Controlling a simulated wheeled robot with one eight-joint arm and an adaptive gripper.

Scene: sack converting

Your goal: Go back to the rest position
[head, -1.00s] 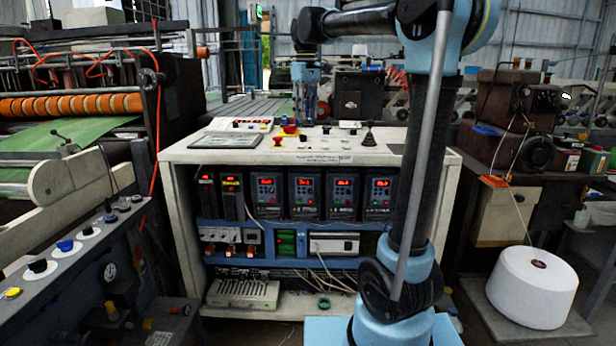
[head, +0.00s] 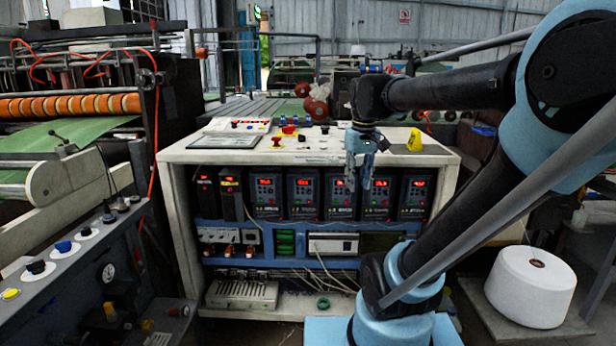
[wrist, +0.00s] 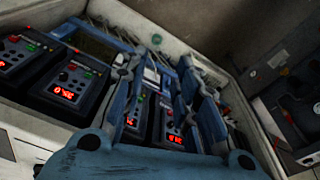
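My gripper (head: 359,178) hangs with its fingers down in front of the upper front of the white control console (head: 178,155). In the wrist view my gripper (wrist: 168,62) shows two blue-grey fingers standing apart, with nothing held between them. Drive units with red displays show through and beside the gap. I cannot tell from the head view how far the fingers are from the drives. My arm reaches in from the right, bent, with the wrist above the console's front edge.
The console top carries buttons and a yellow piece (head: 415,140). A row of drive units (head: 304,194) fills its upper shelf. A white thread cone (head: 531,287) stands at the lower right. A machine with orange rollers (head: 70,105) is at the left.

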